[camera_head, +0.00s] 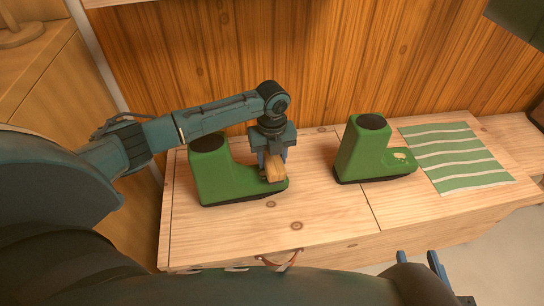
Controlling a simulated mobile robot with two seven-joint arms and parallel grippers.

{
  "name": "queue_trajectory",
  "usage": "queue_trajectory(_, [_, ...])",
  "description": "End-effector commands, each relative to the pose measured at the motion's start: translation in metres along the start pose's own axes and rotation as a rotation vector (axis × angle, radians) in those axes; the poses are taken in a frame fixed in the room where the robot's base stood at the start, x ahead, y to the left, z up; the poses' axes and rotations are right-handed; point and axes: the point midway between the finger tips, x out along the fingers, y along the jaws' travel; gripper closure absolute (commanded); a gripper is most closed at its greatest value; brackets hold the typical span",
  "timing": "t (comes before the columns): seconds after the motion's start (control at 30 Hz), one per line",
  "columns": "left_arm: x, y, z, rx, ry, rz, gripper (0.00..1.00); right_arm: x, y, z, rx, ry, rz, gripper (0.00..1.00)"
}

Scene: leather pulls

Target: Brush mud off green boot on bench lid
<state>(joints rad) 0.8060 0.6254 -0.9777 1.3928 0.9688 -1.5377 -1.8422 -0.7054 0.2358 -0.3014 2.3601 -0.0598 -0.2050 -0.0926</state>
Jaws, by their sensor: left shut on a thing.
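Two green boots stand upright on the wooden bench lid (235,230), toes to the right. My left gripper (273,160) is shut on a wooden brush (275,170) over the toe of the left boot (215,178). The brush is at the toe's top; a small brownish patch shows just below it, and I cannot tell whether it is mud or bristles. The right boot (360,152) has a pale patch (402,157) on its toe. My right gripper (417,257) shows at the lower right, its fingers apart and empty, in front of the bench.
A green and white striped cloth (455,155) lies flat on the bench right of the right boot. A leather pull (280,262) hangs at the bench's front edge. A wood-plank wall (310,60) stands behind. The lid between the boots is clear.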

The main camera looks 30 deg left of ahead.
Motion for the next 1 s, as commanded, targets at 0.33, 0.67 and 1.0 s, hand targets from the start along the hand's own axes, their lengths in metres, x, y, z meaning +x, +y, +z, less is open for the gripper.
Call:
queue_trajectory(0.33, [0.002,0.0,0.0,0.0,0.0,-0.001,0.75,0.0,0.0,0.001,0.0,0.0,0.0,0.64])
queue_trajectory(0.67, [0.009,-0.001,0.0,0.001,0.0,-0.001,0.75,0.0,0.0,0.003,0.0,-0.001,0.0,0.64])
queue_trajectory(1.0, [0.016,0.0,0.0,0.001,0.0,0.0,0.75,0.001,0.0,0.005,0.0,-0.001,0.0,0.64])
